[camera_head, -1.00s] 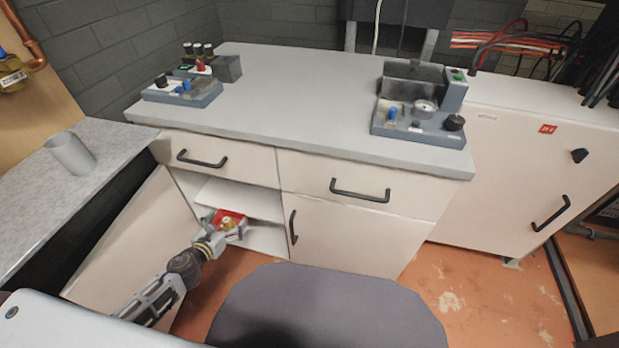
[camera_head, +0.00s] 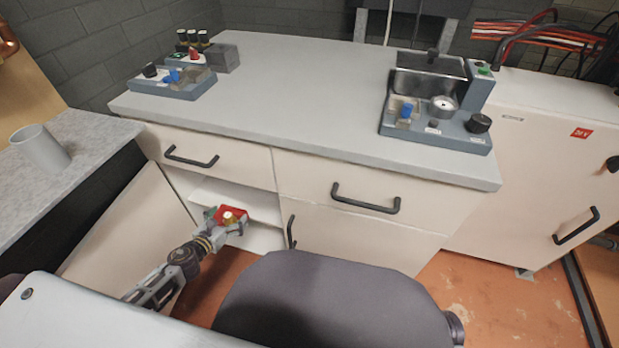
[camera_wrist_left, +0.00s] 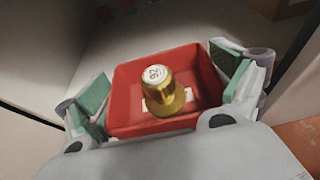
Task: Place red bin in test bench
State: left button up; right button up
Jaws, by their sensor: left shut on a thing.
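The red bin (camera_head: 229,213) is at the open lower left compartment of the test bench (camera_head: 300,100). In the left wrist view the red bin (camera_wrist_left: 128,85) holds a brass part (camera_wrist_left: 165,95) with a marked white top. My left gripper (camera_head: 228,219) is shut on the red bin, with green finger pads at its left and right sides; the left gripper (camera_wrist_left: 165,92) also shows in the wrist view. I cannot tell whether the bin touches the shelf (camera_head: 240,200). My right gripper is not in view.
The opened cabinet door (camera_head: 125,235) stands left of my arm. A dark chair (camera_head: 330,300) is in front of the bench at the right of my arm. Two test devices (camera_head: 172,78) (camera_head: 440,110) stand on the bench top, with clear space between them. A grey cup (camera_head: 40,148) stands on the left counter.

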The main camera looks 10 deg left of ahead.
pick_arm(q)
jog(key=shift+w+r, duration=0.1)
jog(key=shift+w, duration=0.1)
jog(key=w, duration=0.6)
jog(key=shift+w+d+b, duration=0.3)
jog(key=shift+w+b, duration=0.1)
jog(key=shift+w, duration=1.3)
jog(key=shift+w+d+b, duration=0.2)
jog(key=shift+w+b, duration=0.3)
jog(key=shift+w, duration=1.05)
jog(key=shift+w+d, duration=0.1)
jog(key=shift+w, duration=1.2)
jog(key=shift+w+d+b, duration=0.1)
jog(key=shift+w+b, duration=0.45)
jog(key=shift+w, duration=0.75)
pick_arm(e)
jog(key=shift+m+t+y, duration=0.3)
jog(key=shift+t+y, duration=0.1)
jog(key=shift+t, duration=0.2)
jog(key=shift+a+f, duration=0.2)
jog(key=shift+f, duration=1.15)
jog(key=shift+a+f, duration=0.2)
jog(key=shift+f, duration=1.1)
